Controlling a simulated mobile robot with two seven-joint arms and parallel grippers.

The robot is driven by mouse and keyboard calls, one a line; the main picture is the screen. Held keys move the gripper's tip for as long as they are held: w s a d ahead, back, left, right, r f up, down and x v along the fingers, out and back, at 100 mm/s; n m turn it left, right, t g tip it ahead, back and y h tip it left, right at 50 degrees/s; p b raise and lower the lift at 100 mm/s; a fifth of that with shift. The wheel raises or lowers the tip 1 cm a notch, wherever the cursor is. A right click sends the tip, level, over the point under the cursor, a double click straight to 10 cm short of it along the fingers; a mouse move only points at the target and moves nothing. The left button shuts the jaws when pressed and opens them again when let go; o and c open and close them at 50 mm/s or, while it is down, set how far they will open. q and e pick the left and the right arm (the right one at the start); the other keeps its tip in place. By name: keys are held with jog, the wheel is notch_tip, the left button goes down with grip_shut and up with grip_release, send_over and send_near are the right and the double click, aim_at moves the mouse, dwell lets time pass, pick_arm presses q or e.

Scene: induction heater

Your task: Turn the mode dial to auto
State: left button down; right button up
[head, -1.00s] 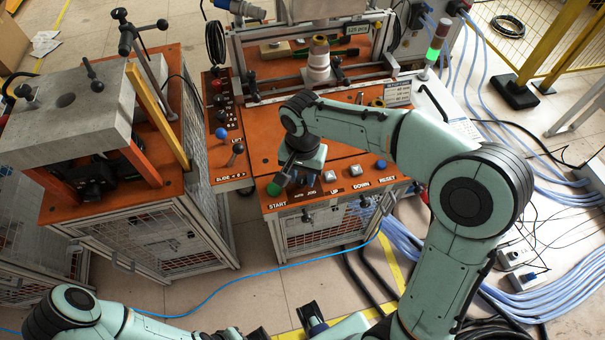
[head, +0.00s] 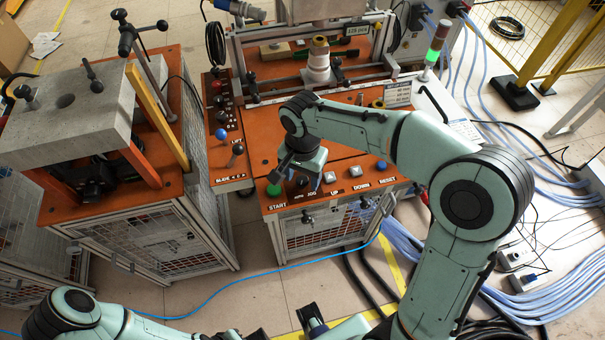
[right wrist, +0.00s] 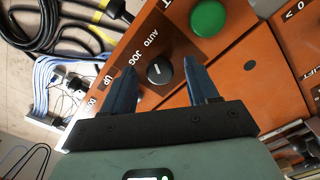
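The mode dial (right wrist: 160,70) is a round black knob with a short white mark, next to the AUTO and JOG labels on the orange panel. In the right wrist view the mark runs roughly up and down the picture. My right gripper (right wrist: 160,78) is open, with its two blue fingers apart and the dial showing between their tips. I see no clear contact. In the head view the right gripper (head: 283,170) hangs over the panel's front left, by the dial (head: 302,182). My left arm shows at the bottom left; its gripper is largely cut off.
The green START button (head: 273,190) is close beside the dial, also in the right wrist view (right wrist: 208,18). The UP button (head: 330,177), DOWN button and blue RESET button (head: 381,165) stand to the right. Slide levers (head: 237,149) stand to the left.

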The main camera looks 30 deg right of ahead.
aim_at(302, 180)
jog(key=shift+r, duration=0.1)
notch_tip(302, 180, up, 13)
jog(key=p, duration=0.2)
dwell(0.4)
dwell(0.5)
